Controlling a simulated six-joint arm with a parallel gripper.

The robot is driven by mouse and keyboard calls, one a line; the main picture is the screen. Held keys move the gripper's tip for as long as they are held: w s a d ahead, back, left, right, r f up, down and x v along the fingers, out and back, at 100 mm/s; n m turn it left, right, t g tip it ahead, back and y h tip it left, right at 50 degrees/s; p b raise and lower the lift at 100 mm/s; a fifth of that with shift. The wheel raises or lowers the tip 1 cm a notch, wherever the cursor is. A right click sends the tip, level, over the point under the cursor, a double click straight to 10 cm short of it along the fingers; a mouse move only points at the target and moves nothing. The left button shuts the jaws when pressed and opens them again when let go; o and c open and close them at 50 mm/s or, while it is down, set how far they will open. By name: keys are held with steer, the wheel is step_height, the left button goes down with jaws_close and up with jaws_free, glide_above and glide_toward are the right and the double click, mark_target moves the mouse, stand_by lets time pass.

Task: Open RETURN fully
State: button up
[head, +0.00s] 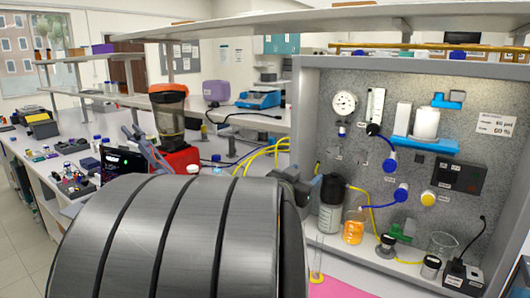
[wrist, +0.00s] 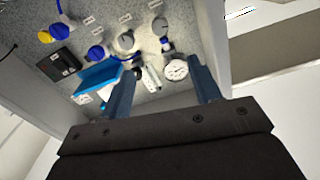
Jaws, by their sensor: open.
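The grey speckled panel (head: 455,110) carries several knobs with small labels too small to read, so I cannot tell which is RETURN. A dark knob (head: 373,130) sits below the flow tube, with a blue-and-white knob (head: 390,164) lower down. Another blue knob (head: 401,194) and a yellow knob (head: 428,198) are lower still. In the wrist view, a grey knob (wrist: 159,25) and another grey knob (wrist: 125,40) lie beyond the fingers. My gripper (wrist: 163,67) is open and empty, its blue-grey fingers apart and pointing toward the panel. In the head view, my arm largely hides it.
A round gauge (head: 344,103) and flow tube (head: 375,105) are at the panel's upper left. A blue shelf (head: 432,145) juts out with a white container. Below stand a dark-capped bottle (head: 331,205) and an orange-filled flask (head: 353,228). Yellow and blue tubes run between fittings.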

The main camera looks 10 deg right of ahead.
steer(key=m, duration=3.5)
glide_toward(331, 153)
steer(key=x, duration=1.1)
steer(key=shift+d, duration=0.1)
steer(key=c, duration=1)
